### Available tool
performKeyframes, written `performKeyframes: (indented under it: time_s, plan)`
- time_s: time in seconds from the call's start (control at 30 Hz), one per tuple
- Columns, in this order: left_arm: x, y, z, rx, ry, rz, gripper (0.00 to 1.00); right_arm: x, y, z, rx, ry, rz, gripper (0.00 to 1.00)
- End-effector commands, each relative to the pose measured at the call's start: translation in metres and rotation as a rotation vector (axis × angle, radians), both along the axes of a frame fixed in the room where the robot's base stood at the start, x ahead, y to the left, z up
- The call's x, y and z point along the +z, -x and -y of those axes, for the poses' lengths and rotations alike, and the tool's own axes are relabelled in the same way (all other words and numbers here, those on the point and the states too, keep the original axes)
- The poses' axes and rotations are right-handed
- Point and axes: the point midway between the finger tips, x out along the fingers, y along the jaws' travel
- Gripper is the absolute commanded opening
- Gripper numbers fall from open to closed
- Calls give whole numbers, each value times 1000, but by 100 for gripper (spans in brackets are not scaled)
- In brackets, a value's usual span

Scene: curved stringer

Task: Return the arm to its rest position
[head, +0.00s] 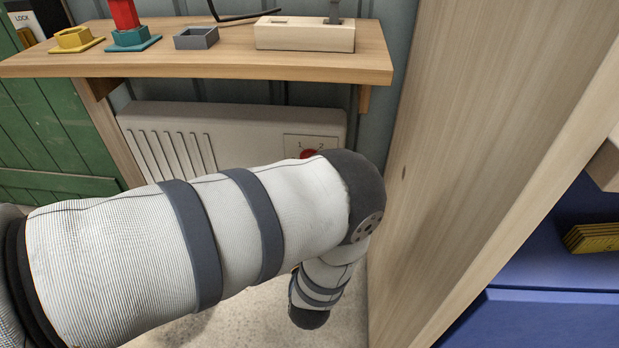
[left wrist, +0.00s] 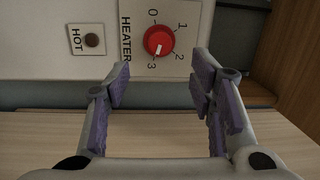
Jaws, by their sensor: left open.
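My left arm (head: 170,240) stretches across the head view from the left and bends at a dark joint in front of the heater. My left gripper (left wrist: 162,78) is open and empty in the left wrist view, with purple pads on both fingers. Its fingertips are on either side of the lower edge of a red heater dial (left wrist: 159,41); I cannot tell the depth gap. The dial's white mark points down, near 3. In the head view my arm partly hides the dial (head: 308,154), and the left gripper cannot be made out. My right gripper is not in view.
A white heater (head: 240,118) sits below a wooden shelf (head: 220,63) bearing several small objects. A tall wooden panel (head: 480,130) stands close to the right of my arm's bend. A blue surface (head: 560,235) lies beyond it.

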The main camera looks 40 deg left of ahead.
Motion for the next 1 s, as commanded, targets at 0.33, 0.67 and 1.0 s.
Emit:
performKeyframes:
  time_s: [0.33,0.67,1.0]
  plan:
    - [-2,25,18,1,-1,1,50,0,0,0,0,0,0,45]
    - [-4,25,18,0,7,-6,50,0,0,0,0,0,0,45]
    - [-173,220,8,137,714,-580,50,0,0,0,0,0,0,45]
